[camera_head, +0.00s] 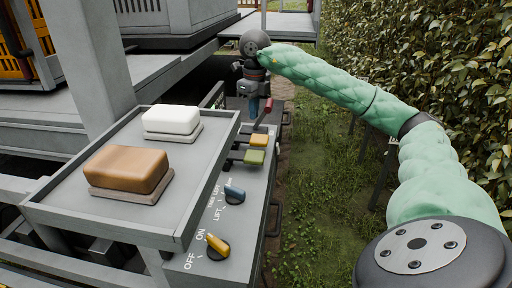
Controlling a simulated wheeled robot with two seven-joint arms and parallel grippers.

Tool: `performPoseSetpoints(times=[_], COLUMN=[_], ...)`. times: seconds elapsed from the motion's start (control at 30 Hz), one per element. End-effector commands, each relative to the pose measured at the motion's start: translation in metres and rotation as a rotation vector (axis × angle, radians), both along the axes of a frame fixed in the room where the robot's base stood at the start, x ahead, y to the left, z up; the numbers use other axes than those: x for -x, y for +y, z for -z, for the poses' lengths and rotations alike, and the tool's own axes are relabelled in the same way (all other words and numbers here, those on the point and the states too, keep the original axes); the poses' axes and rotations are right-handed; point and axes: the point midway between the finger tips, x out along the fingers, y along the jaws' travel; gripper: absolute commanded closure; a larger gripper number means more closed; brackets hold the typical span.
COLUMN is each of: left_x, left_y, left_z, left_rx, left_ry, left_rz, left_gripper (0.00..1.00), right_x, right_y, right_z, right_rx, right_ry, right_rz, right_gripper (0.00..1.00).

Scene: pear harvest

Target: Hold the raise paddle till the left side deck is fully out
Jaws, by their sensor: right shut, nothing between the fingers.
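My right gripper (254,108) is shut and points down at the far end of the grey control panel (238,208). I cannot read which paddle is the raise one. A grey deck (150,73) spreads at the upper left; I cannot tell whether it is the left side deck or how far out it is. My left gripper is out of view.
A grey tray (72,212) holds a white block and a brown block, left of the panel. A leafy hedge (440,60) borders the right; grass lies between.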

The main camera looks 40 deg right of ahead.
Motion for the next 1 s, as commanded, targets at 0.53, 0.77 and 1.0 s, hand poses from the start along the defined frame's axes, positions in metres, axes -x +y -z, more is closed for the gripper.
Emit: performPoseSetpoints(times=[0.53,0.77,1.0], left_x=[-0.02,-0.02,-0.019], left_y=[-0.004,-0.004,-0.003], left_z=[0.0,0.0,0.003], left_rx=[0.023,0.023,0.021], left_ry=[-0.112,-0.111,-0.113], left_rz=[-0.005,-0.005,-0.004], left_gripper=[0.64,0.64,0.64], right_x=[0.002,0.002,0.002], right_y=[-0.003,-0.003,-0.003], right_z=[0.0,0.0,0.005], right_rx=[0.018,0.018,0.018], right_ry=[0.007,0.007,0.009], right_rz=[-0.431,-0.434,-0.433], right_gripper=[1.0,1.0,1.0])
